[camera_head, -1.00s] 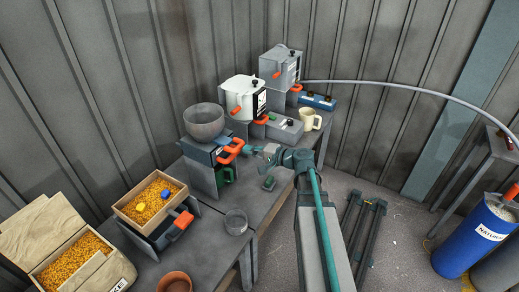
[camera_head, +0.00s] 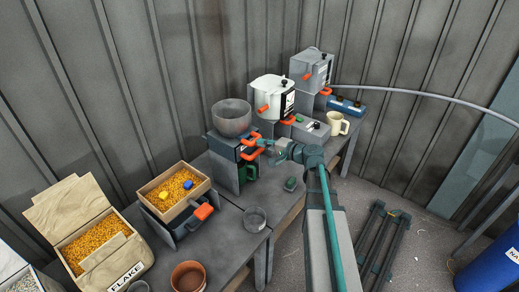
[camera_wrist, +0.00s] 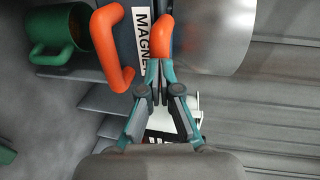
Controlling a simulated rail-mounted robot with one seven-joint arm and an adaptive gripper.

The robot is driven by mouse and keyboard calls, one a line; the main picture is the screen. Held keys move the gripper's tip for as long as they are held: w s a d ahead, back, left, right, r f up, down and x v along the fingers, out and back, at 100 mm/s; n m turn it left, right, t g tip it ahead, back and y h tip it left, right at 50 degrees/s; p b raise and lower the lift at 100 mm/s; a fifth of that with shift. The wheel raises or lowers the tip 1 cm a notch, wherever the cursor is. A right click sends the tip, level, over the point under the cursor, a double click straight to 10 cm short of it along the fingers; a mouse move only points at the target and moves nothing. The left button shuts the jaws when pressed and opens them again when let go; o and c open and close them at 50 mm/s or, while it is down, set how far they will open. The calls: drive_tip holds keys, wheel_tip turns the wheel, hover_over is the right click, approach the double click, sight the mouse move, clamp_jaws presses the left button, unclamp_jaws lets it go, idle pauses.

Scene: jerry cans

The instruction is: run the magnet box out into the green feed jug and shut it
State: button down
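The magnet box (camera_head: 222,150) is a dark unit on a grey stand with a grey bowl on top. Its label and U-shaped orange handle (camera_wrist: 112,45) show in the wrist view, with a second orange lever (camera_wrist: 159,30) beside the label. The green feed jug (camera_head: 246,173) stands below the box's front; its green rim and handle (camera_wrist: 48,30) show at upper left in the wrist view. The jug's contents cannot be made out. My gripper (camera_wrist: 158,66) has its fingertips closed together at the near end of the orange lever and looks shut on it.
A tray of yellow grain (camera_head: 176,190) on a similar unit and a wooden flake box (camera_head: 90,235) stand to the left. A glass (camera_head: 255,218) and terracotta pot (camera_head: 188,275) are near the front. A white canister (camera_head: 271,97) and cream mug (camera_head: 337,124) stand behind.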

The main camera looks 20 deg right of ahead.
drive_tip(key=shift+w, duration=0.1)
drive_tip(key=b+v, duration=0.4)
drive_tip(key=v, duration=1)
drive_tip(key=s+a+f+n+g+h, duration=0.1)
drive_tip(key=s+a+f+g, duration=0.3)
drive_tip(key=f, duration=0.7)
drive_tip(key=s+a+f+n+g+h, duration=0.1)
drive_tip(key=s+f+n+g+h, duration=0.3)
drive_tip(key=f, duration=0.7)
drive_tip(key=s+a+f+m+g+y, duration=0.1)
drive_tip(key=s+a+f+g, duration=0.2)
drive_tip(key=s+f, duration=0.5)
drive_tip(key=s+a+f+n+g+h, duration=0.2)
drive_tip(key=s+a+f+n+g, duration=0.1)
drive_tip(key=s+f, duration=0.7)
drive_tip(key=s+a+f+n+g+h, duration=0.2)
drive_tip(key=s+a+f+n+g, duration=0.2)
drive_tip(key=s, duration=1.2)
drive_tip(key=a+f+g, duration=0.1)
drive_tip(key=a+f, duration=0.2)
drive_tip(key=f, duration=0.3)
drive_tip(key=shift+s+f+g+h+p, duration=0.25)
drive_tip(key=shift+s+g+h+p, duration=0.05)
drive_tip(key=shift+s+g, duration=0.1)
drive_tip(key=c, duration=1.9)
unclamp_jaws()
drive_tip(key=shift+a, duration=0.15)
